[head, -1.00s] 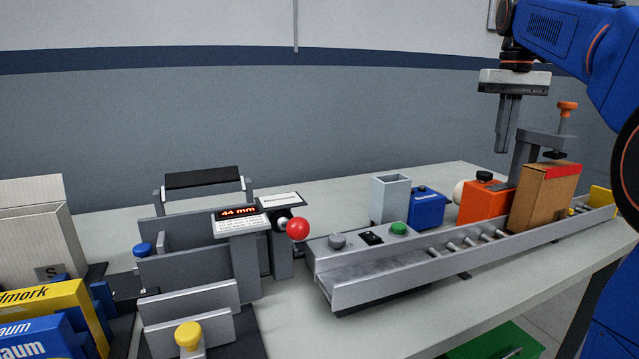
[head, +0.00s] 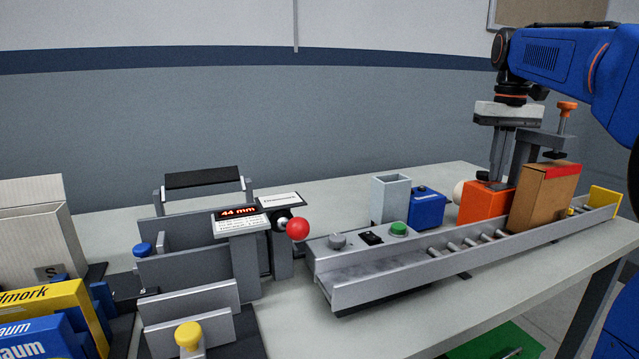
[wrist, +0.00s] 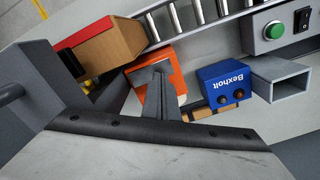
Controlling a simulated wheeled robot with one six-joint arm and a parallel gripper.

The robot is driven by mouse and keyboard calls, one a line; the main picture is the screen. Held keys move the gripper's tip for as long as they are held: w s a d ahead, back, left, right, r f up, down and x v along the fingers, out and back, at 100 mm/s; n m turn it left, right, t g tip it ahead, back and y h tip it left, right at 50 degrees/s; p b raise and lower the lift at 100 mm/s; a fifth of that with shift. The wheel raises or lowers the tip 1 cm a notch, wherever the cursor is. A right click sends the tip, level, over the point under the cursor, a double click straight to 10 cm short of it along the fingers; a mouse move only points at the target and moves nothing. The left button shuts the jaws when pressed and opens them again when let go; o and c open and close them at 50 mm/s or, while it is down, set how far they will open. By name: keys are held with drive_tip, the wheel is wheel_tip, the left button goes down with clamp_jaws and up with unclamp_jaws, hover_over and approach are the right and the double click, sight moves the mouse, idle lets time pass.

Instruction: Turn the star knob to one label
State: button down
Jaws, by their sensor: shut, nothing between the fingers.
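My gripper (head: 496,178) is shut, with nothing in it. It points straight down, its fingertips just over the top of the orange box (head: 481,205); I cannot tell if they touch. In the wrist view the fingers (wrist: 160,72) lie in front of the orange box (wrist: 142,75). I cannot tell for sure which knob is the star knob, and no label mark is readable. An orange knob (head: 567,107) tops a grey post behind the carton.
A brown carton (head: 543,200) stands close right of the orange box on the roller conveyor (head: 400,285). A blue box (head: 427,208) and an open grey holder (head: 391,202) stand left. A red ball handle (head: 297,229) sits farther left, beside a "44 mm" display (head: 239,212).

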drive_tip(key=shift+a, duration=0.7)
idle(0.6)
drive_tip(key=shift+w+a, duration=0.2)
drive_tip(key=shift+a, duration=0.4)
drive_tip(key=shift+s, duration=0.1)
idle(0.4)
drive_tip(key=shift+s+a, duration=0.2)
wheel_tip(320, 180, up, 6)
idle(0.6)
drive_tip(key=shift+w+d+f, duration=0.1)
drive_tip(key=shift+d+f, duration=0.4)
drive_tip(key=shift+f, duration=0.5)
drive_tip(key=shift+s+d+f, duration=0.1)
drive_tip(key=shift+d+f, duration=0.4)
drive_tip(key=shift+f, duration=0.5)
drive_tip(key=shift+w+d+f, duration=0.1)
drive_tip(key=shift+d+f, duration=0.4)
drive_tip(key=shift+f, duration=0.5)
